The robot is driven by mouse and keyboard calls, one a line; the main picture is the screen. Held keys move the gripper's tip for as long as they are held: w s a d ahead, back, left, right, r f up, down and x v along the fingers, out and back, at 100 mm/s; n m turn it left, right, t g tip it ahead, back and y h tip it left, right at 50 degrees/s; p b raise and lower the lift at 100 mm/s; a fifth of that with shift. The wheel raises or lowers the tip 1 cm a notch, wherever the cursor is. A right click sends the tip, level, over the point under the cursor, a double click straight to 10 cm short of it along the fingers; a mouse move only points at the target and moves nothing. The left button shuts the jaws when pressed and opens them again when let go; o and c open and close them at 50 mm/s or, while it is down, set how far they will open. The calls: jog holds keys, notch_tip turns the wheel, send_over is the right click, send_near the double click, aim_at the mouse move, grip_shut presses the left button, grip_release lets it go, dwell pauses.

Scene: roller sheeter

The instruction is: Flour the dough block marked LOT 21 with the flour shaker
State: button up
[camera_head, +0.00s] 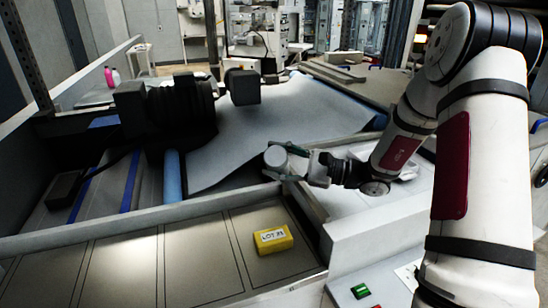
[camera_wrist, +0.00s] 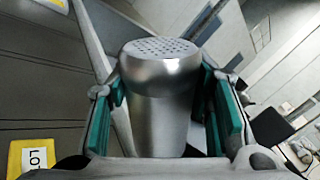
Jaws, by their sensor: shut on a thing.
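The flour shaker (camera_wrist: 158,120) is a metal cup with a domed, perforated top. My gripper (camera_wrist: 166,108) is shut on it, with a green pad on each side. In the head view the shaker (camera_head: 276,158) is in my gripper (camera_head: 290,165), above the machine's front rail and tilted. A yellow dough block (camera_head: 273,240) with a white LOT label lies on the front panel table, below the shaker; its number is too small to read surely. In the wrist view a yellow block (camera_wrist: 32,155) shows at lower left, its label partly cut off.
Another yellow-edged white label (camera_wrist: 57,4) shows at the wrist view's top left. The sheeter's grey belt (camera_head: 270,125) and dark roller parts (camera_head: 180,105) stand behind the rail (camera_head: 140,225). A green button (camera_head: 360,291) is at front right. The panels left of the block are clear.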

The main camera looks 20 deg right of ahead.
jog(key=n, duration=0.1)
jog(key=f+n+b, duration=0.1)
jog(key=shift+w+f+n, duration=0.1)
jog(key=shift+f+n, duration=0.15)
jog(key=shift+n, duration=0.05)
jog(key=shift+s+a+f+n+y+b, duration=0.15)
jog(key=shift+f+n+b, duration=0.15)
jog(key=shift+n, duration=0.3)
jog(key=shift+s+f+n+y+b, duration=0.15)
jog(key=shift+f+n+b, duration=0.1)
jog(key=shift+n, duration=0.35)
jog(key=f+n+b, duration=0.1)
jog(key=n, duration=0.1)
jog(key=s+f+n+b, duration=0.1)
jog(key=n, duration=0.2)
jog(key=a+f+n+g+b, duration=0.1)
jog(key=n, duration=0.2)
jog(key=shift+s+f+y, duration=0.1)
jog(key=shift+s+y, duration=0.3)
jog(key=shift+w+d+b, duration=0.3)
jog(key=shift+w+b, duration=0.05)
jog(key=shift+w, duration=0.15)
jog(key=shift+w+d+b, duration=0.3)
jog(key=shift+w+b, duration=0.05)
jog(key=shift+w, duration=0.15)
